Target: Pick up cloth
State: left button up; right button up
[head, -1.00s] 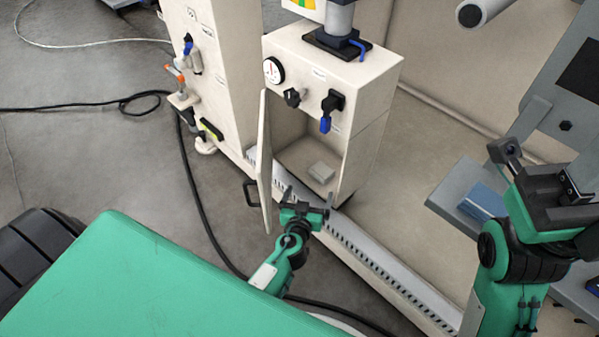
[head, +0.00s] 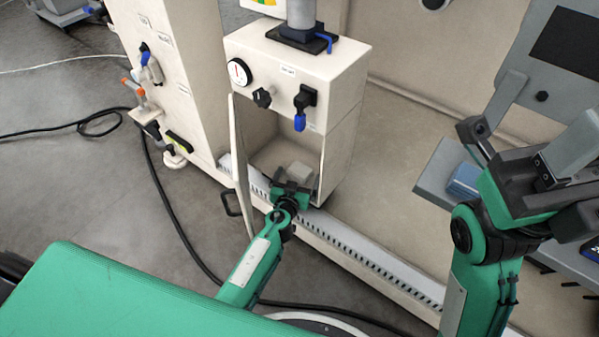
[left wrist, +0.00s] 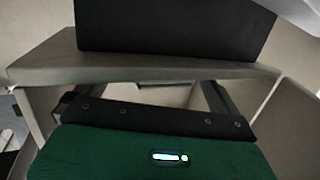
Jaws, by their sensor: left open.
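A small pale grey folded piece, which looks like the cloth (head: 300,171), lies on the floor of the open cabinet (head: 342,150) in the head view. My left gripper (head: 293,178) is open at the cabinet's mouth, in front of the cloth and partly covering it. I cannot tell whether the fingers touch it. In the left wrist view, the fingers of my left gripper (left wrist: 145,95) are apart, with a pale slab and a dark block beyond; the cloth cannot be made out clearly there. My right gripper (head: 545,105) is open and empty at the right.
The cabinet door (head: 240,165) stands open just left of my left gripper. A dial, a black knob and a blue-handled valve (head: 303,108) sit above the opening. A blue item (head: 465,181) lies on a grey shelf (head: 432,172) near my right arm. A black cable crosses the floor.

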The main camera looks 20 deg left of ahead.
pick_arm(q)
jog(key=shift+w, duration=0.25)
jog(key=shift+c, duration=0.4)
jog(key=c, duration=0.9)
jog(key=shift+r, duration=0.1)
